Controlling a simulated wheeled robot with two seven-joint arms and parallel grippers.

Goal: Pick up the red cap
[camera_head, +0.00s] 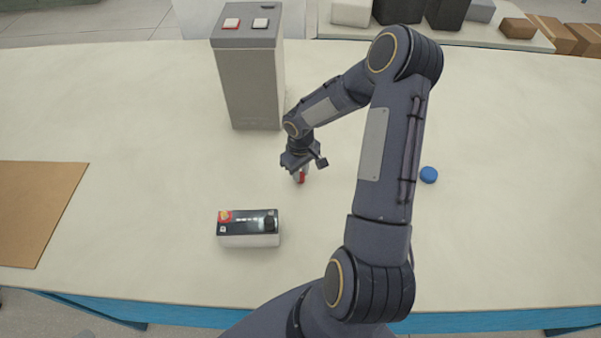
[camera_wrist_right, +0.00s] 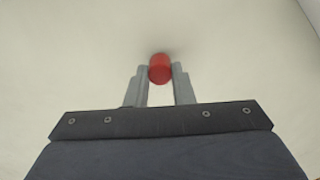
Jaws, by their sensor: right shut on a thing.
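The red cap (camera_wrist_right: 160,69) sits between the fingertips of my right gripper (camera_wrist_right: 160,75) in the right wrist view. In the head view a small part of the red cap (camera_head: 302,177) shows below my right gripper (camera_head: 300,172), just in front of the grey box. The gripper is shut on the cap. The fingers and wrist partly hide the cap in the head view, and I cannot tell whether it touches the table. My left gripper is not in view.
A blue cap (camera_head: 428,175) is right of my arm. A brown board (camera_head: 35,210) lies at far left.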

